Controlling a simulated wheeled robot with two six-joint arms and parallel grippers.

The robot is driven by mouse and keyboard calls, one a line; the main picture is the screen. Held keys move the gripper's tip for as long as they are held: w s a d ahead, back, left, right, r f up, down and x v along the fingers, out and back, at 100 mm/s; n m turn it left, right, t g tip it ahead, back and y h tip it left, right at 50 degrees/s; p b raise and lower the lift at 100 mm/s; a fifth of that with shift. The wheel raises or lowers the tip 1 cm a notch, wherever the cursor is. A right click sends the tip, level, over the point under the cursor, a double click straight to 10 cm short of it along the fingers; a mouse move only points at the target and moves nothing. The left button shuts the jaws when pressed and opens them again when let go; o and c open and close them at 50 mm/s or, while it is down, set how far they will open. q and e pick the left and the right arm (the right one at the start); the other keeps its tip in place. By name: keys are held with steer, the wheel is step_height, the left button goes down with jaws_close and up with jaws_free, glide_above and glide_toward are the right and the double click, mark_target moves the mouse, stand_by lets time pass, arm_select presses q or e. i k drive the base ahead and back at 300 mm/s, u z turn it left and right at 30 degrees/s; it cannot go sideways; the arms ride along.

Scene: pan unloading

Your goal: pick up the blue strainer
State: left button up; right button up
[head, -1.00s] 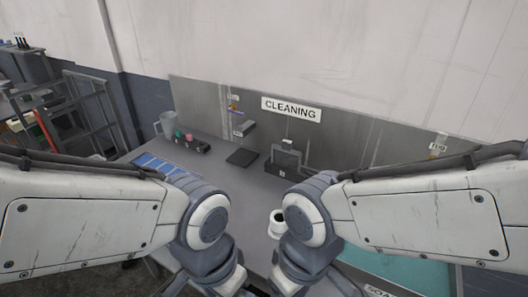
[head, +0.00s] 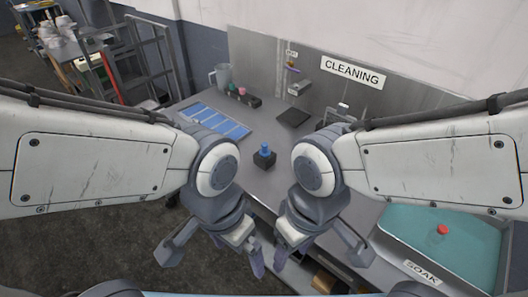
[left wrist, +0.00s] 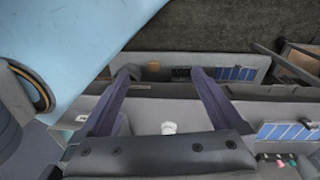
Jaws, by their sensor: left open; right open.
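A small blue object (head: 264,150) stands on a dark square block on the worktop, between my two arms in the head view. It is too small to tell whether it is the blue strainer, and no other clear strainer shows. My left gripper (head: 256,262) hangs low at the worktop's front edge, apart from the object. Its fingers also show spread and empty in the left wrist view (left wrist: 162,72). My right gripper (head: 280,258) hangs just right of it, open, with nothing seen in it.
A blue-panelled tray (head: 215,121) lies at the worktop's left, with a grey jug (head: 222,75) behind. A teal soak basin (head: 400,235) holding a red item (head: 442,230) is at the right. A dark flat pad (head: 293,117) lies near the back wall. A shelf is below.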

mark_target(265, 153)
steer(key=z, duration=0.05)
steer(key=k, duration=1.1)
steer(key=u, duration=0.9)
steer(key=i, duration=1.45)
steer(key=z, duration=0.8)
steer(key=i, duration=0.75)
steer(key=z, duration=0.7)
